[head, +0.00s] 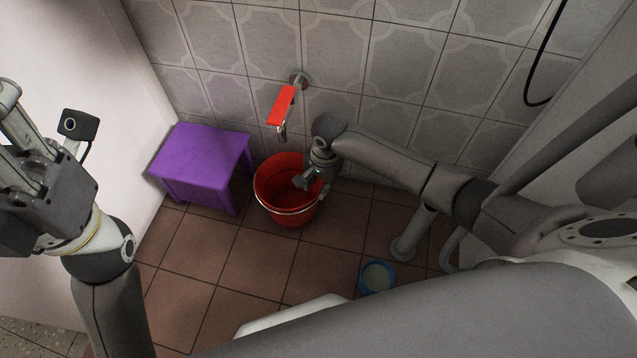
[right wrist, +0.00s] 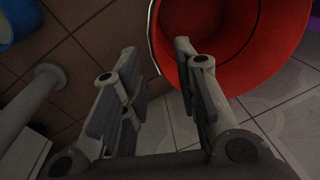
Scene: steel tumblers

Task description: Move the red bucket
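The red bucket (head: 268,205) stands upright on the tiled floor below a wall tap, with a pale wire handle lying along its front rim. My right gripper (head: 312,181) is at the bucket's right side, with a finger over its opening. In the right wrist view the gripper (right wrist: 158,85) is open. One finger overlaps the bucket (right wrist: 282,45) and the other is outside, with the rim between them; contact cannot be told. My left gripper (head: 30,150) is raised at the left edge, away from the bucket, partly cut off; its opening is unclear.
A purple stool (head: 200,158) stands just left of the bucket. A tap with a red lever (head: 281,105) juts from the wall above. A blue-rimmed bowl (head: 377,277) and a grey floor pipe (head: 412,238) are to the right. Floor in front of the bucket is clear.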

